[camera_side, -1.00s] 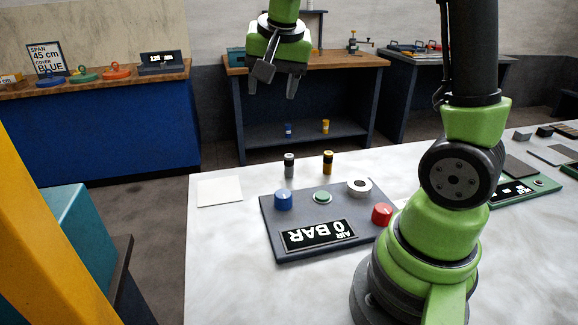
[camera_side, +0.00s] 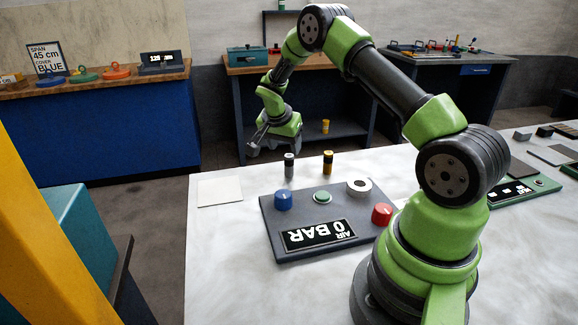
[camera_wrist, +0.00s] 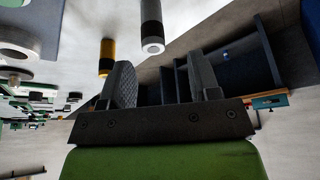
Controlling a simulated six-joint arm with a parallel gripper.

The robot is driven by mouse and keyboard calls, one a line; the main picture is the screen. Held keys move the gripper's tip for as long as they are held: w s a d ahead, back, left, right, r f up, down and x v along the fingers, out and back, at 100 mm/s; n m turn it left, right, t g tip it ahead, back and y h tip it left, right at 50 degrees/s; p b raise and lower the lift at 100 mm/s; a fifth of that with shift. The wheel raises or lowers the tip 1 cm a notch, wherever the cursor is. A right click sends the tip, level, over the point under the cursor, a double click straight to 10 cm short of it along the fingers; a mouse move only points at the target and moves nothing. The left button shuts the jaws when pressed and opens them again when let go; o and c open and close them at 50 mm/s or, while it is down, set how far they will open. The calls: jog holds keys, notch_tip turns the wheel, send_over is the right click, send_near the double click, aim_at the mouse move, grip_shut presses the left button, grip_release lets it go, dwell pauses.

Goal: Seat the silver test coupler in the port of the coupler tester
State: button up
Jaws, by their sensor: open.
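The silver test coupler (camera_side: 289,165), a small upright cylinder with a dark band, stands on the pale table behind the coupler tester (camera_side: 268,223). In the wrist view the silver coupler (camera_wrist: 152,28) appears at the top, beyond the gap between the fingers. The tester is a dark panel with a white ring-shaped port (camera_side: 359,187) at its back right. My gripper (camera_side: 257,147) is open and empty, low at the table's far edge, left of and behind the silver coupler and apart from it. Both fingers show in the wrist view (camera_wrist: 163,78).
A yellow-and-black coupler (camera_side: 328,162) stands close to the right of the silver one. The tester carries a blue knob (camera_side: 283,200), a green button (camera_side: 323,197), a red knob (camera_side: 382,214) and a display (camera_side: 318,235) reading 0 BAR. A white pad (camera_side: 219,192) lies left.

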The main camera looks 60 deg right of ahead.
aim_at(288, 156)
jog(key=x, duration=0.4)
jog(key=shift+s+a, duration=0.3)
jog(key=shift+s, duration=0.05)
jog(key=shift+d+f, duration=0.25)
jog(key=shift+f, duration=0.35)
jog(key=shift+w, duration=0.1)
grip_shut()
jog(key=shift+m, duration=0.4)
jog(key=r, duration=0.6)
jog(key=s+r, duration=0.1)
jog(key=r, duration=0.2)
jog(key=shift+d+r, duration=0.15)
jog(key=shift+r, duration=0.25)
jog(key=s+r+m+g+y, duration=0.2)
jog(key=s+m+g+y, duration=0.25)
jog(key=s+m, duration=1.25)
jog(key=shift+m, duration=0.6)
jog(key=shift+w+f+x, duration=0.1)
jog(key=shift+w+x, duration=0.25)
jog(key=shift+x, duration=1.3)
jog(key=shift+w+f+x, duration=0.15)
jog(key=shift+w+x, duration=0.15)
jog(key=shift+x, duration=1.3)
jog(key=shift+w+f+x, duration=0.1)
jog(key=shift+w+x, duration=0.25)
jog(key=shift+x, duration=1.3)
